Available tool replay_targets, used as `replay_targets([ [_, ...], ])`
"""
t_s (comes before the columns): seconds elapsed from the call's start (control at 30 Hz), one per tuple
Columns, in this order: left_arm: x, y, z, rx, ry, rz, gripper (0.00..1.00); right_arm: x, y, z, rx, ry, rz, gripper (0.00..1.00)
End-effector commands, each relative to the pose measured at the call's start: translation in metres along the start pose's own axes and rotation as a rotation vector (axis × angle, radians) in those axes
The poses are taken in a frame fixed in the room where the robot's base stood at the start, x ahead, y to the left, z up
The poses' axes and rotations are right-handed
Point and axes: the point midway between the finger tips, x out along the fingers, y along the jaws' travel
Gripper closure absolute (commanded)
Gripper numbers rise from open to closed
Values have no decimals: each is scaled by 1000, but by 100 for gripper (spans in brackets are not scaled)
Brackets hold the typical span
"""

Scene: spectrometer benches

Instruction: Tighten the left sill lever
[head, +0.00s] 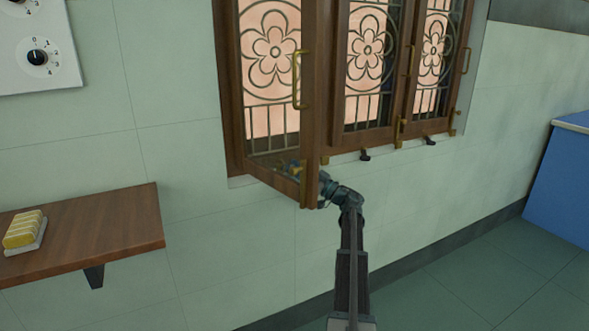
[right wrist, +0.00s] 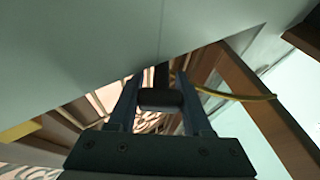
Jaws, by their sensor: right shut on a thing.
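The wooden window has several panes with flower grilles, and its left sash (head: 311,110) stands open into the room. My right arm reaches behind this sash's lower corner, and my right gripper (head: 295,168) shows only in part through it. In the right wrist view the right gripper (right wrist: 160,92) has its two fingers on either side of a dark, rounded lever grip (right wrist: 160,99), apparently the left sill lever. The lever is hidden by the sash in the head view. Two other black sill levers (head: 365,154) (head: 430,140) hang below the sill farther right. My left gripper is not in view.
The open sash's frame and brass handle (head: 298,80) stand close to my right arm. A brown wall shelf (head: 110,225) with a yellow sponge (head: 24,229) is at left. A white dial panel (head: 62,62) hangs above it. A blue cabinet (head: 562,180) stands at far right.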

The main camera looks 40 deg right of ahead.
Motion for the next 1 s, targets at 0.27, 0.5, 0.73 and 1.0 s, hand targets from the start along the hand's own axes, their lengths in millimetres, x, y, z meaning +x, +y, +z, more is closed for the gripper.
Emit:
replay_targets([
  [0.27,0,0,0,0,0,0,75,0,2,-1,2,3,2,29],
  [0.5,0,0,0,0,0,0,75,0,1,0,1,2,2,20],
  [0.73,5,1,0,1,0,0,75,-10,0,1,0,1,3,20],
  [1.0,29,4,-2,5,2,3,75,-66,0,4,0,1,4,20],
])
